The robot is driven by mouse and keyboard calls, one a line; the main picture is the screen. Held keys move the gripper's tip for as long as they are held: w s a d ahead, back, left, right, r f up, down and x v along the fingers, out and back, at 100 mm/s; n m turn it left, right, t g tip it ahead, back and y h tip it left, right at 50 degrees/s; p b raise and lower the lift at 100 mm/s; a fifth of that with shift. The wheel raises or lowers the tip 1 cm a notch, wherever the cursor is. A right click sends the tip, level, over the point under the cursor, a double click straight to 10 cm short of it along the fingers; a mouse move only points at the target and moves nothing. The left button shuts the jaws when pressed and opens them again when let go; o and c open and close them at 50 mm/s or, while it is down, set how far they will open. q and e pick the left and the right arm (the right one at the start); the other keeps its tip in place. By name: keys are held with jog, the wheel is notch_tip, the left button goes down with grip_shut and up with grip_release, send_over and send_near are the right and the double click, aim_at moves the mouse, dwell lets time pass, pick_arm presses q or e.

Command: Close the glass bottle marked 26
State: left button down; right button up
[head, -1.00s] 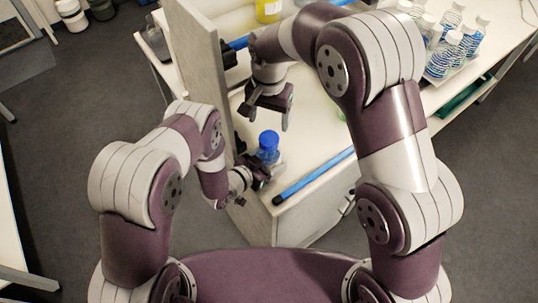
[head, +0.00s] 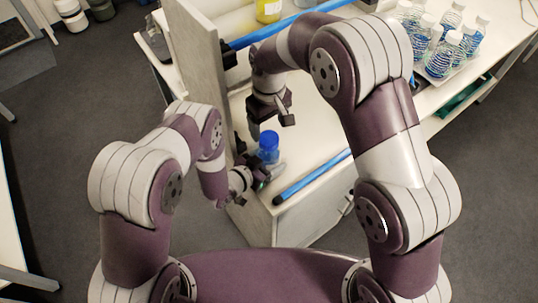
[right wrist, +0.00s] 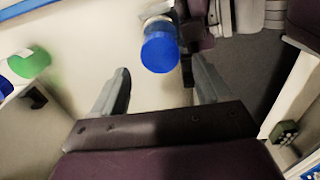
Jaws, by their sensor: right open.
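A glass bottle (head: 274,167) with a blue cap (head: 268,140) stands upright near the corner of the white bench; no number is readable. The cap sits on its top; I cannot tell how tight it is. My left gripper (head: 263,177) is low at the bottle's side and appears shut on its body. My right gripper (head: 272,127) is open and empty, pointing down just above the cap. In the right wrist view, the blue cap (right wrist: 160,50) shows just beyond and between the open fingertips (right wrist: 159,78), apart from both.
A grey upright panel (head: 201,70) stands close left of the bottle. A blue bar (head: 313,175) runs along the bench's front edge. A tray of several clear bottles (head: 440,62) is at the right. A yellow container (head: 268,11) stands at the back. A green object (right wrist: 30,63) shows in the wrist view.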

aim_at(269, 137)
jog(key=shift+f, duration=2.65)
jog(key=c, duration=1.1)
jog(key=m, duration=1.4)
jog(key=shift+m, duration=0.4)
jog(key=o, duration=1.2)
